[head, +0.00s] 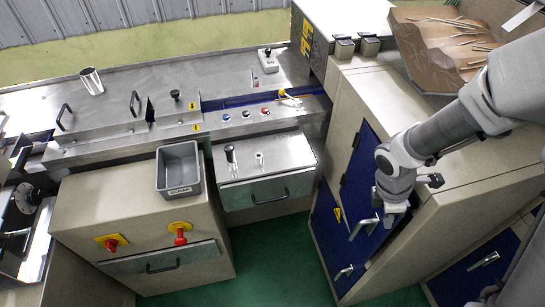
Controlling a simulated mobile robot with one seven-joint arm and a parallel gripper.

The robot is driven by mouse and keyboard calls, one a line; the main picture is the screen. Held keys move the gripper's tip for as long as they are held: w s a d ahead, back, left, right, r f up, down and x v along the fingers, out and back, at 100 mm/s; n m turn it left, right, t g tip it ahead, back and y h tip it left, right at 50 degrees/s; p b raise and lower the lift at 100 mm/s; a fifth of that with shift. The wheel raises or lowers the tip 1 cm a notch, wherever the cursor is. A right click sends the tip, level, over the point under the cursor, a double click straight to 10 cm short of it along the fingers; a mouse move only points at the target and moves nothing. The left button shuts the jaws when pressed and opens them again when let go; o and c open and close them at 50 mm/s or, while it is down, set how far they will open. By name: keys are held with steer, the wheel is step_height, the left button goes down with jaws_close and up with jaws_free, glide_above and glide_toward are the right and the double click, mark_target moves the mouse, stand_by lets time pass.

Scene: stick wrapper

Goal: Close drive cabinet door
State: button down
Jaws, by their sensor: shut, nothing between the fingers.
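A beige cabinet (405,105) stands at the right with blue door panels on its front. One blue panel (362,170) has a metal handle (364,226) near its lower end. A lower blue panel (326,232) carries a yellow warning triangle and another metal handle (343,272). I cannot tell clearly from this angle how far either door stands open. My gripper (393,212) is shut and empty, pointing down beside the upper panel, just right of its handle. It hides part of the panel's right side; contact cannot be made out.
Another blue panel with a handle (483,261) is at the lower right. A grey bin (179,169) and red knobs sit on the beige unit at the left. A steel drawer (266,190) lies between. Green floor (275,265) is clear in front of the cabinet.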

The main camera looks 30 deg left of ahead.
steer(key=shift+w+d, duration=0.3)
steer(key=shift+d, duration=0.15)
steer(key=shift+a, duration=0.1)
